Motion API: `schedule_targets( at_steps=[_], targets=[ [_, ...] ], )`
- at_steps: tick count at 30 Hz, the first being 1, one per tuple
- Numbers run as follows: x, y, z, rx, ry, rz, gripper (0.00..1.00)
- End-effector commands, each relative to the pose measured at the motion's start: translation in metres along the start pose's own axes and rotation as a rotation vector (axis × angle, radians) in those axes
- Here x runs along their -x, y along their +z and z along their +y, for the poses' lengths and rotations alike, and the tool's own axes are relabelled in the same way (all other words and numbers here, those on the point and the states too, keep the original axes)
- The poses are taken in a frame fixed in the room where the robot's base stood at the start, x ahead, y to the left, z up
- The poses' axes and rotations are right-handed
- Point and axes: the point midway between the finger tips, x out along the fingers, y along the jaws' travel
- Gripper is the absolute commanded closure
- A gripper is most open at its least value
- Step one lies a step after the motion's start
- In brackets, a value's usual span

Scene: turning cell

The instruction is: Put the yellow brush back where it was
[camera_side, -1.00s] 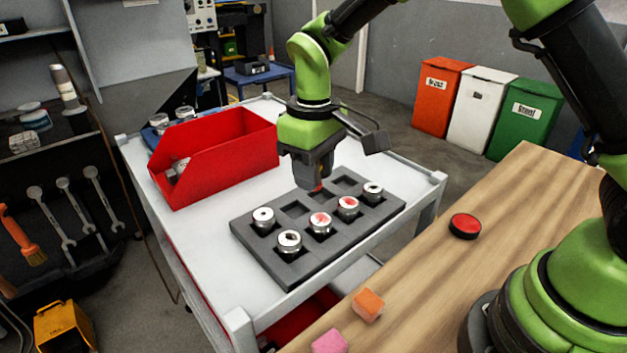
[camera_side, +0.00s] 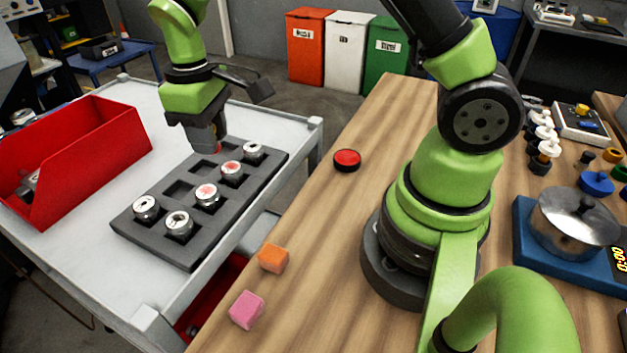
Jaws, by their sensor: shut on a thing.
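No yellow brush can be made out in the side view. My gripper (camera_side: 208,143) points down at the far side of the grey pocketed tray (camera_side: 190,258). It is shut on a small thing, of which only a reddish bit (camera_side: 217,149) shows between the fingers. The rest of it is hidden, and I cannot tell what it is. I also cannot tell whether it touches the tray. Several round metal parts (camera_side: 179,223) sit in the tray's pockets, some with red tops. Other pockets are empty.
A red bin (camera_side: 95,165) stands left on the white cart (camera_side: 75,262). The wooden bench (camera_side: 325,260) holds a red button (camera_side: 347,160), orange (camera_side: 273,258) and pink (camera_side: 246,309) cubes, and a metal pot (camera_side: 575,222) on a blue base.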

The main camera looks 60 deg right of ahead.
Motion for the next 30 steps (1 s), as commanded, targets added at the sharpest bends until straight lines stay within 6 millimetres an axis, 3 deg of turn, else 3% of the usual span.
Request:
schedule_targets(
  at_steps=[3, 6, 12, 15, 19, 30],
  targets=[
    [-0.013, 0.039, 0.045, -0.016, -0.003, -0.007, 0.94],
    [-0.023, 0.077, 0.073, -0.015, -0.004, -0.005, 0.94],
    [-0.035, 0.142, 0.099, -0.015, -0.004, 0.000, 0.94],
    [-0.037, 0.161, 0.102, -0.015, -0.003, 0.003, 0.94],
    [-0.045, 0.172, 0.102, -0.011, -0.004, 0.001, 0.94],
    [-0.098, 0.172, 0.102, -0.010, -0.002, 0.001, 0.94]
  ],
)
